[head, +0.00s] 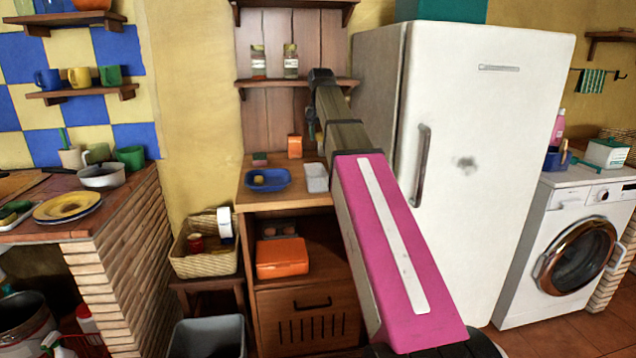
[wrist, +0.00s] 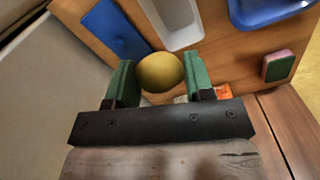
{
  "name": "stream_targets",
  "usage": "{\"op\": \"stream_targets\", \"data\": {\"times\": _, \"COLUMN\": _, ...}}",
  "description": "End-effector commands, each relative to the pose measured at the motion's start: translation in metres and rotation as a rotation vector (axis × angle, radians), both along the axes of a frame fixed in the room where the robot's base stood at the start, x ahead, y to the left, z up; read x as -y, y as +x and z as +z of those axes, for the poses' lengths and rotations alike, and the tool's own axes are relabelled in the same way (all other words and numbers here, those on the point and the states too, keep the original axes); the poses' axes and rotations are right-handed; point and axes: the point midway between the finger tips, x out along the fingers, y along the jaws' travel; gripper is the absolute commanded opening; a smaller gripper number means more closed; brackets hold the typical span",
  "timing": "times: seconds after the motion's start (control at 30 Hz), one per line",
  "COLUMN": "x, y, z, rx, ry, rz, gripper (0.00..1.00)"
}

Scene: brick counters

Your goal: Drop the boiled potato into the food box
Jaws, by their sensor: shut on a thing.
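My gripper (wrist: 160,66) has green fingers shut on the boiled potato (wrist: 160,73), a round yellow-brown lump held between them in the wrist view. In the head view my gripper (head: 312,128) is partly seen above the small wooden counter, and the potato in it cannot be made out. An open white box (head: 316,179), which looks like the food box, stands on that counter. It also shows in the wrist view (wrist: 173,22), just beyond the potato. The potato is apart from the box and not over its middle in that view.
A sponge (wrist: 279,66), an orange packet (head: 295,147) and a flat blue item (wrist: 114,30) are also on the counter. The fridge (head: 470,160) stands close on the right.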

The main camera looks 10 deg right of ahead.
Motion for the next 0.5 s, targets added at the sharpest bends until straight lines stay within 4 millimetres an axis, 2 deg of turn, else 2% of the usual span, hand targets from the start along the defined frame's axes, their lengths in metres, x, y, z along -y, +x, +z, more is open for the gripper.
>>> {"op": "stream_targets", "data": {"times": 0.5, "x": 0.000, "y": -0.002, "z": -0.050, "rx": -0.001, "ry": 0.000, "rz": 0.000, "gripper": 0.25}}
